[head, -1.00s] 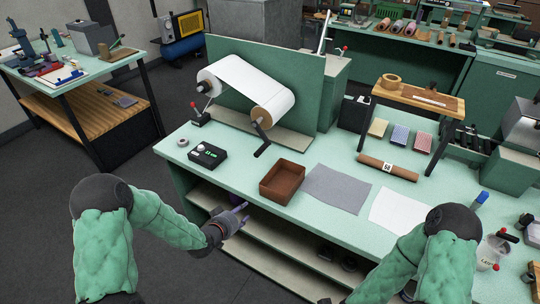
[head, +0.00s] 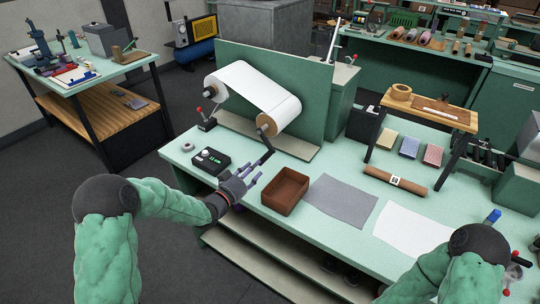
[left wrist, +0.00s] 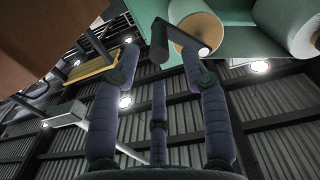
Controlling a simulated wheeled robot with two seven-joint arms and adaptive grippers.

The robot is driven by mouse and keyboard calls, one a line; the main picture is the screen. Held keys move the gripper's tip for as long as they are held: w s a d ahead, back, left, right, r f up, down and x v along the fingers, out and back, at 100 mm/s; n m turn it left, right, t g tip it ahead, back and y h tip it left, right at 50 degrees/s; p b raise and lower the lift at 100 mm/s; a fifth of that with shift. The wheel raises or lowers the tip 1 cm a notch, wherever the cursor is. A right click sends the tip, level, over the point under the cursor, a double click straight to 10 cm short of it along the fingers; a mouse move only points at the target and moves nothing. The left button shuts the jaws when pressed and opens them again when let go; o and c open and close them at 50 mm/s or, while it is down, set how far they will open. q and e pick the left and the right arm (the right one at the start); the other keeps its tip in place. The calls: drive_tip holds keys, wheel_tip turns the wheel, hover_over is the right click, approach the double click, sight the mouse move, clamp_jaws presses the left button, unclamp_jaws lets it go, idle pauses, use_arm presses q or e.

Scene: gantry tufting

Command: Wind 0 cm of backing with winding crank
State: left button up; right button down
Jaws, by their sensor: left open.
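The winding crank (head: 269,146) hangs from the near end of the backing roll (head: 272,121), its dark handle pointing toward my left gripper (head: 256,170). In the left wrist view, the handle (left wrist: 160,42) lies between the spread fingertips of the left gripper (left wrist: 161,52), with the crank arm to its right. The fingers are open and not closed on the handle; I cannot tell if any finger touches it. White backing (head: 252,86) runs between the two rolls. My right gripper is out of view; only my right arm shows at lower right.
A black counter box (head: 211,161) with a green display sits left of the gripper. A brown tray (head: 285,191) stands close to its right. The green upright panel (head: 315,85) is behind the rolls. A grey sheet (head: 342,201) lies farther right.

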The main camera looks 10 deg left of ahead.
sight(268, 155)
use_arm(q)
drive_tip(key=b+x, duration=0.1)
drive_tip(key=x, duration=0.8)
drive_tip(key=shift+f+b, duration=0.1)
drive_tip(key=shift+b, duration=0.2)
clamp_jaws()
